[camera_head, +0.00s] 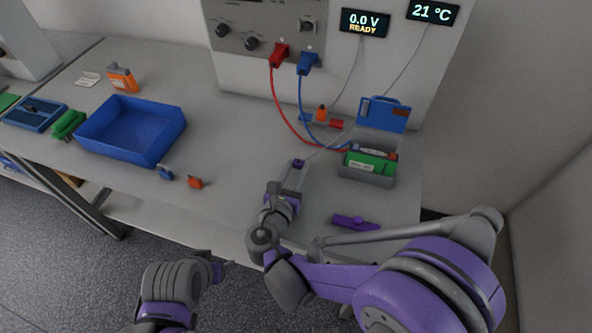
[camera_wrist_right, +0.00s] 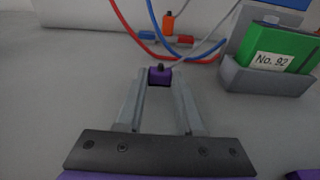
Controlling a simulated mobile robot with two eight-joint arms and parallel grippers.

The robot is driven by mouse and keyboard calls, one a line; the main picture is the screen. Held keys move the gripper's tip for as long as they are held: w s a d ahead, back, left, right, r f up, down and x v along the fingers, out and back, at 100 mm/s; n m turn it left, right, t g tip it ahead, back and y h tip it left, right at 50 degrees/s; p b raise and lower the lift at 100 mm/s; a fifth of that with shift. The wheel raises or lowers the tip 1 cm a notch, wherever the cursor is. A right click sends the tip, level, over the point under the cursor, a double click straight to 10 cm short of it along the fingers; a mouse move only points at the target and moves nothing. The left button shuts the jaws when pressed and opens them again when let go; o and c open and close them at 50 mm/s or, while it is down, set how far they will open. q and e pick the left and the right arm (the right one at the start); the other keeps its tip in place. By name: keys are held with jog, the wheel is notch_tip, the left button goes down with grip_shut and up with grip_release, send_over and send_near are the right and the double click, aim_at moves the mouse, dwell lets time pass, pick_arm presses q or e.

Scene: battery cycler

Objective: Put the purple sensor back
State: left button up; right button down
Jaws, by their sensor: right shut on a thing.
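The purple sensor (camera_head: 298,163) is a small dark purple block on a thin grey cable. My right gripper (camera_head: 292,177) is shut on it, over the bench in front of the grey holder. In the right wrist view the sensor (camera_wrist_right: 160,75) sits between the fingertips, its cable running up and to the right. A purple piece (camera_head: 355,222) that looks like a rest lies near the bench's front edge, to the right of my right gripper. My left gripper (camera_head: 224,268) is low in front of the bench; its jaws are not clear.
A grey holder (camera_head: 367,178) with a green battery (camera_head: 372,161) stands right of the sensor. Red and blue leads (camera_head: 301,105) run from the cycler towards it. A blue tray (camera_head: 130,130), a blue clip (camera_head: 165,173) and an orange clip (camera_head: 195,182) are on the left.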

jog(key=shift+s+d+f, duration=0.1)
jog(key=shift+s+f, duration=0.15)
jog(key=shift+f, duration=0.4)
jog(key=c, duration=0.5)
grip_release()
jog(key=shift+c, duration=0.2)
jog(key=shift+r, duration=0.3)
jog(key=shift+w+r+p, duration=0.15)
jog(key=shift+r+p, duration=0.3)
jog(key=shift+p, duration=0.2)
jog(key=shift+s+a+f+b, duration=0.1)
jog(key=shift+s+a+b, duration=0.15)
jog(key=shift+s, duration=0.2)
jog(key=shift+s+a+f+b, duration=0.1)
jog(key=shift+s+a, duration=0.2)
jog(key=shift+s, duration=0.1)
jog(key=v, duration=0.8)
jog(key=shift+s+r, duration=0.3)
jog(key=shift+s+a+r, duration=0.15)
jog(key=shift+s+r, duration=0.05)
jog(key=shift+s, duration=0.5)
